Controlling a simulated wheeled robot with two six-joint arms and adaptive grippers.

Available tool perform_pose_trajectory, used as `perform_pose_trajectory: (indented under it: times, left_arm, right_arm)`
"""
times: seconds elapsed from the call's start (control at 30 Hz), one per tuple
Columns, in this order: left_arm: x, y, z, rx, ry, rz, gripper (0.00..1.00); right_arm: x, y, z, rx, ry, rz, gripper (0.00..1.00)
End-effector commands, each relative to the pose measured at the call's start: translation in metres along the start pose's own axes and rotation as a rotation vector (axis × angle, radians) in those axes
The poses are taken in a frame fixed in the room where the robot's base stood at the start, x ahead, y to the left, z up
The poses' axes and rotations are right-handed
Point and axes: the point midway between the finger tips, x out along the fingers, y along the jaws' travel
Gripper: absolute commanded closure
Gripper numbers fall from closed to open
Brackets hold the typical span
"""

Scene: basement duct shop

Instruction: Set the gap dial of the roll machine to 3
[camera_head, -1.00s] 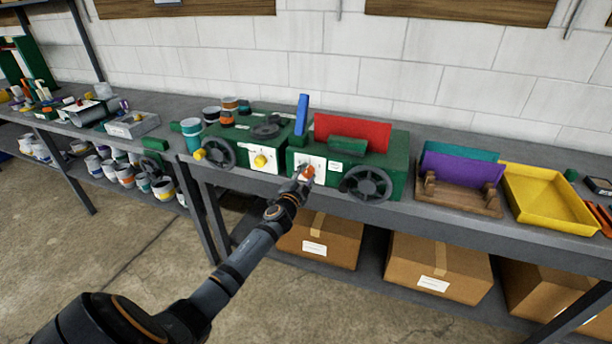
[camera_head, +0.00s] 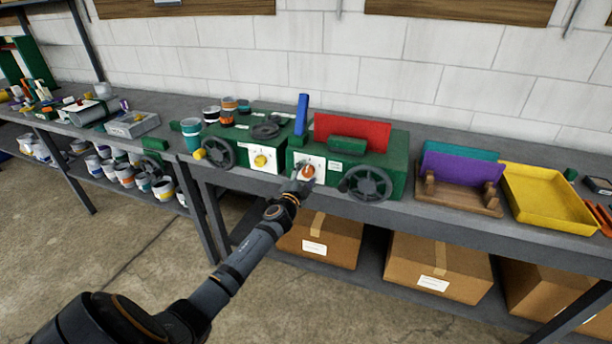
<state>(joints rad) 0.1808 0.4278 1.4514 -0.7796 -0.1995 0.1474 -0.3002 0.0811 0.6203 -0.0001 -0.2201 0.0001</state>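Two green machines stand side by side on the bench. The right one (camera_head: 385,150) has a red sheet, a blue upright handle and a dark handwheel; its white plate carries an orange dial (camera_head: 308,172). The left one (camera_head: 228,133) has a yellow dial (camera_head: 260,161) on a white plate. Which of them is the roll machine, and the dial numbers, are too small to read. My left gripper (camera_head: 301,186) is just below and in front of the orange dial. Its fingers are too small to tell open or shut, or whether they touch. My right gripper is out of view.
The handwheel (camera_head: 368,184) sticks out just right of the dial. A wooden rack (camera_head: 458,199) with purple and teal sheets and a yellow tray (camera_head: 548,197) stand further right. Cardboard boxes (camera_head: 438,268) fill the lower shelf. The floor in front is clear.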

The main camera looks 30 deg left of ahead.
Motion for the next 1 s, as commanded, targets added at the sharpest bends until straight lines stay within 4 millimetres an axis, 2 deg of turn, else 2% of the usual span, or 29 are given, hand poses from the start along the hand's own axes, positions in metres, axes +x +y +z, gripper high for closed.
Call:
perform_pose_trajectory:
  times: [0.27, 0.37, 0.6, 0.7, 0.8, 1.0]
  left_arm:
    - [-0.005, -0.001, 0.0, 0.002, 0.001, -0.001, 0.4]
    - [-0.022, 0.001, 0.001, 0.004, 0.001, 0.002, 0.4]
    - [-0.082, 0.001, 0.0, 0.005, 0.001, 0.004, 0.4]
    - [-0.101, 0.001, 0.0, 0.004, 0.001, 0.003, 0.4]
    - [-0.113, 0.001, 0.0, 0.003, 0.0, 0.002, 0.4]
    - [-0.12, 0.0, -0.001, 0.0, 0.001, 0.0, 0.4]
  right_arm:
    - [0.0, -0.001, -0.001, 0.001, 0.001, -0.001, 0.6]
    - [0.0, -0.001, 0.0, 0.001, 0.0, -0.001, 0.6]
    - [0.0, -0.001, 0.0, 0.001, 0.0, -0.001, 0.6]
    - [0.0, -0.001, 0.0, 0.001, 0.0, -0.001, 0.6]
    - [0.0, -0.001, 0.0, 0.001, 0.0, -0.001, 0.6]
    - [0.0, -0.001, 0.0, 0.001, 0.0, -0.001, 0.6]
